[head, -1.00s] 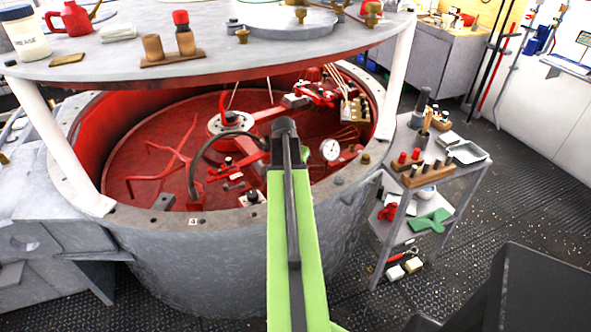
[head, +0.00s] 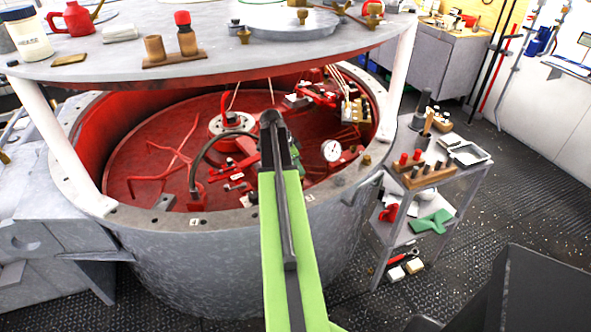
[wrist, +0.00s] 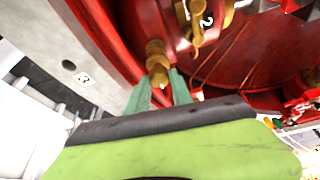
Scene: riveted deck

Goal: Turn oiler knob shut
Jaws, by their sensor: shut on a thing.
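In the wrist view a brass knob (wrist: 157,72) with a stepped, rounded body stands by the red inner wall. The two green fingers of my gripper (wrist: 160,86) reach up to it, one on each side, and are shut on its near end. Another brass fitting (wrist: 190,25) with a white tag marked 2 (wrist: 205,21) is just beyond, at the top.
The grey tub rim (head: 150,215) and the round table above it (head: 110,68) bound the space. Inside are a white gauge (head: 331,150), red pipes (head: 165,168) and several red fittings. A loaded cart (head: 430,178) stands to the right.

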